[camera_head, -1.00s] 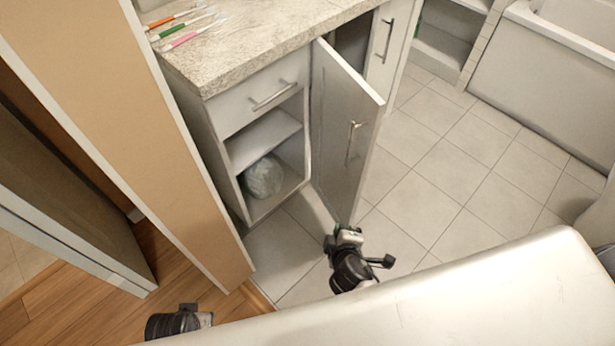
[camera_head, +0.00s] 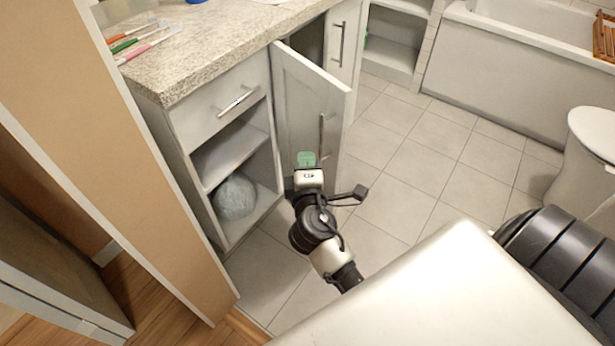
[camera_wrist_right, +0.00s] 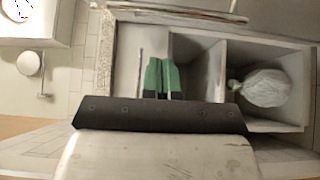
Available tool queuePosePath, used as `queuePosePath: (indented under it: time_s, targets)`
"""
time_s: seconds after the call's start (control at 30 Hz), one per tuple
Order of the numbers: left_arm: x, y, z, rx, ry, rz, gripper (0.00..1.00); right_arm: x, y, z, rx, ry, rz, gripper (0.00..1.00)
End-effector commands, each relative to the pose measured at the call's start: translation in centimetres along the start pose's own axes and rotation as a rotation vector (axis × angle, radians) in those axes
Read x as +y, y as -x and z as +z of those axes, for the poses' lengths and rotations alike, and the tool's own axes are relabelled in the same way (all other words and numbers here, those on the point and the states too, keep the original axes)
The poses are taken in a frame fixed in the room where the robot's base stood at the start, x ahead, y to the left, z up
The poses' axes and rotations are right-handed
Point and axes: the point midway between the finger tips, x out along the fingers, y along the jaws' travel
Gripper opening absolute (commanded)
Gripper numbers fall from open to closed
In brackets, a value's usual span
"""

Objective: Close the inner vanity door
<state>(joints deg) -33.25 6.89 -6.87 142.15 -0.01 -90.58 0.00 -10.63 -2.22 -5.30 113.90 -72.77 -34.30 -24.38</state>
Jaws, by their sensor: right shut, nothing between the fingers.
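The inner vanity door (camera_head: 305,95) is a grey-white panel with a bar handle (camera_head: 321,135). It stands open, swung out from the cabinet front, with a dark opening (camera_head: 307,42) behind its top edge. My right gripper (camera_head: 306,160), with green fingertips, is shut and empty. It overlaps the lower part of the door, on the side of the open shelves; I cannot tell whether it touches. The green fingers also show in the wrist view (camera_wrist_right: 162,76), with the cabinet shelves beyond. My left gripper is not in view.
The vanity has a drawer (camera_head: 222,100) above open shelves, with a pale bag (camera_head: 236,196) on the lower one. Another door (camera_head: 345,40) to the right is closed. A tan wall end (camera_head: 110,150) stands at left. The tiled floor (camera_head: 430,165) at right is clear.

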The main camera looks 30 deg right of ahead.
Motion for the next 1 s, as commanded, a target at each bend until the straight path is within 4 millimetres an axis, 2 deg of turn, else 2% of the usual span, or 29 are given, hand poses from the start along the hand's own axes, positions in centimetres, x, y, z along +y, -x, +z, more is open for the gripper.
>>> queuePosePath:
  time_s: [0.1,0.3,1.0]
  targets:
    - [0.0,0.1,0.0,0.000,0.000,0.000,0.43,0.1,-2.4,0.2,0.000,0.002,0.003,0.00]
    - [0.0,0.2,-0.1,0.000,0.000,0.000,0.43,-0.1,-4.1,2.2,0.001,0.002,0.000,0.00]
    - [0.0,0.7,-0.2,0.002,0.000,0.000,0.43,0.0,-4.9,3.4,0.028,0.003,0.000,0.00]
